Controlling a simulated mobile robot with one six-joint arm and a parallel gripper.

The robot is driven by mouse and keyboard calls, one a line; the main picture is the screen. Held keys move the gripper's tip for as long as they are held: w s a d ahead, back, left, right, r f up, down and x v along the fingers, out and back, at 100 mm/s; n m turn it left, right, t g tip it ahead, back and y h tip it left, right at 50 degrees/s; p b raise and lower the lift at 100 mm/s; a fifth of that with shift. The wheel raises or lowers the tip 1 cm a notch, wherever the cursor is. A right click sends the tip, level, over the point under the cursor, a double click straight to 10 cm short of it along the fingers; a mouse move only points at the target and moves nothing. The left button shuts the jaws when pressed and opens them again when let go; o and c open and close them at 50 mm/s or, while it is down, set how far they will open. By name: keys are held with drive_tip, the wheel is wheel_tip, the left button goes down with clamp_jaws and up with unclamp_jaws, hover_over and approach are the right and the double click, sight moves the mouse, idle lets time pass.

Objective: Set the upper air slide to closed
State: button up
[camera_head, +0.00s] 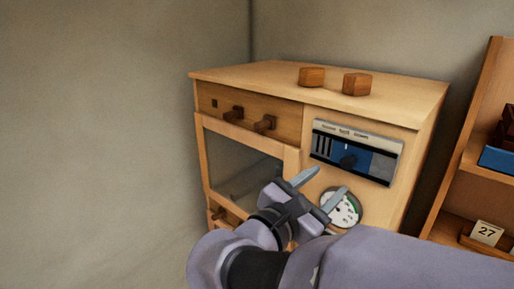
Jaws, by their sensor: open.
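The air slide (378,163) is a blue plate in a grey frame on the upper right front of a wooden cabinet. Dark vent slots (322,146) show at the left of the plate. My gripper (324,183) is open and empty, below and left of the knob in the picture, apart from it as far as I can tell. No second air slide is visible; my arm hides the lower right front.
A round gauge (345,213) sits below the slide, partly behind my gripper. Two wooden blocks (312,77) lie on the cabinet top (260,78). A shelf (485,165) stands at right.

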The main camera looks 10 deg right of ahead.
sight(346, 163)
drive_tip(key=p+x, duration=0.1)
drive_tip(key=x, duration=0.8)
drive_tip(key=shift+w+d+r, duration=0.1)
drive_tip(key=shift+w, duration=0.15)
drive_tip(key=shift+c, duration=0.2)
clamp_jaws()
idle(0.7)
